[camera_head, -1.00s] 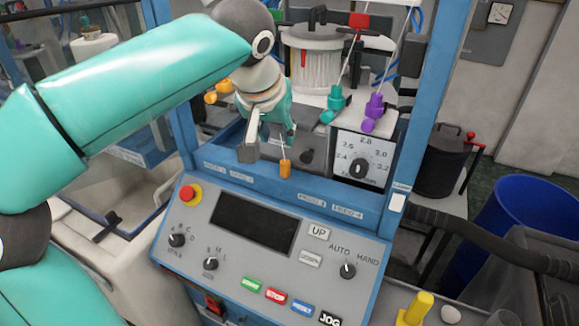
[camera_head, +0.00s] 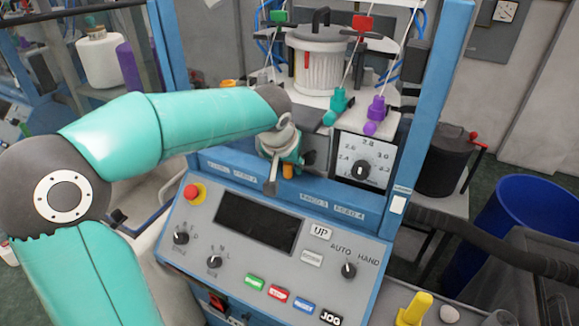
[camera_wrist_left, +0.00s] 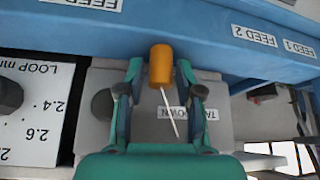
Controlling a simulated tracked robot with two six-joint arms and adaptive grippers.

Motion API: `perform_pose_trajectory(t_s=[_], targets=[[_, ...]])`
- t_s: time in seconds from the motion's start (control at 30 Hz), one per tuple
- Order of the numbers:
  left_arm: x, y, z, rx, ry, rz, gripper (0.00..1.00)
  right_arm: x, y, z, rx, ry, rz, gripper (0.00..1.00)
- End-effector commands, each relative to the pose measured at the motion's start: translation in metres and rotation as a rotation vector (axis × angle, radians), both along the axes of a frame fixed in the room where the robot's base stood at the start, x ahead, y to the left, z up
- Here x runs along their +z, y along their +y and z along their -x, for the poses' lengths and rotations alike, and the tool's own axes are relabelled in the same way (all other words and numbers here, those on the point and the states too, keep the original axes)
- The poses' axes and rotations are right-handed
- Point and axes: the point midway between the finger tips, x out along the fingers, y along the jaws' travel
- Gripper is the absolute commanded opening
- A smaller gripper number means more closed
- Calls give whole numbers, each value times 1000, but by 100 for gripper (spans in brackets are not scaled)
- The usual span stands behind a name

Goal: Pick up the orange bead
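The orange bead (camera_head: 287,171) hangs at the blue rail above the control panel, partly hidden by my gripper in the head view. In the left wrist view the bead (camera_wrist_left: 160,66) is an upright orange cylinder with a thin white stem or thread at its lower end. My left gripper (camera_head: 284,176) is at the bead. In the left wrist view its fingers (camera_wrist_left: 160,78) are apart, one on each side of the bead's lower part, with visible gaps. Contact does not show. My right gripper is not in view.
The control panel (camera_head: 283,262) lies just below the gripper. A loop dial plate (camera_head: 363,160) stands to the right. A teal bead (camera_head: 336,101) and a purple bead (camera_head: 375,113) hang on threads nearby. The blue rail (camera_wrist_left: 240,30) runs close beyond the bead.

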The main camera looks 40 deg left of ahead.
Motion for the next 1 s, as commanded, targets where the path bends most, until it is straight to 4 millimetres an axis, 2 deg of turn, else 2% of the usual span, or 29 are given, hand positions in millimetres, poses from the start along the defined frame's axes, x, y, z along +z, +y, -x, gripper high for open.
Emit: perform_pose_trajectory(t_s=[0.27, 0.4, 0.43, 1.0], targets=[[-3, 1, -1, 0, -1, 0, 34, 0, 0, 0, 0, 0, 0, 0], [-3, 1, -1, 1, -1, 0, 11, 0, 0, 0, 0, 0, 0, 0], [-3, 1, -1, 1, -1, 0, 8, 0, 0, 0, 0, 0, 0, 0], [4, 0, 1, 1, -2, -1, 8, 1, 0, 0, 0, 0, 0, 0]])
